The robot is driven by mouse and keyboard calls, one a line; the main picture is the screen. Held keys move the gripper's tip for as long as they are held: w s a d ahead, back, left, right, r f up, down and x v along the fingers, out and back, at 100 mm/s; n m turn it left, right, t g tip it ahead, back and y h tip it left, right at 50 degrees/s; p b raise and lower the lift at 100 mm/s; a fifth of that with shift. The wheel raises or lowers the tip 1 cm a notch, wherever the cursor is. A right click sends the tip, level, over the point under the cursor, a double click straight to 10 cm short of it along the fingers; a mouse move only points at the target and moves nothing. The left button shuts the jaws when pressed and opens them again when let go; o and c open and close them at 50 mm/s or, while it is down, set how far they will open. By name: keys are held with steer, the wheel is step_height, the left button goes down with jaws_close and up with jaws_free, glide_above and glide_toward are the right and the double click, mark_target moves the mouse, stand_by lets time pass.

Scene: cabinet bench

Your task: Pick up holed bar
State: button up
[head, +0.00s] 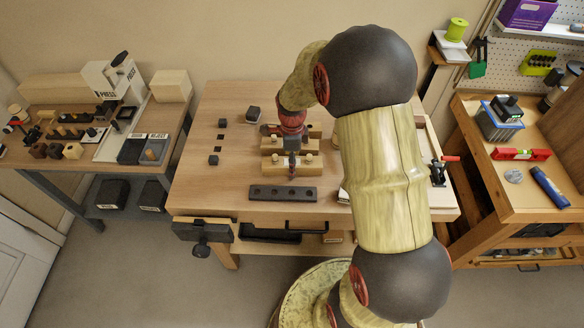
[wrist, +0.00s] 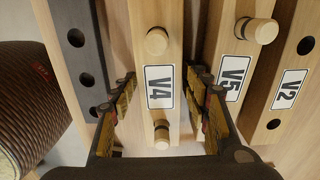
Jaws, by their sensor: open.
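A dark grey holed bar (head: 283,193) lies near the front of the workbench. Several round holes run along its top. In the wrist view the dark bar (wrist: 74,38) is at the upper left, outside my fingers. My gripper (wrist: 160,88) is open, with its fingers on either side of a wooden block labelled V4 (wrist: 158,45) that carries round pegs. I cannot tell whether the fingers touch it. In the head view my gripper (head: 291,158) is above the wooden blocks, behind the dark bar, with its fingertips hard to make out.
Blocks labelled V5 (wrist: 232,70) and V2 (wrist: 290,85) stand close to the right finger; V2 has dark holes. A vise (head: 203,233) is at the bench's front left. Small dark blocks (head: 253,114) lie farther back. The bench left of the dark bar is clear.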

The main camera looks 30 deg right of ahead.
steer(key=c, duration=0.3)
steer(key=c, duration=0.8)
steer(key=shift+r, duration=0.1)
steer(key=shift+c, duration=0.4)
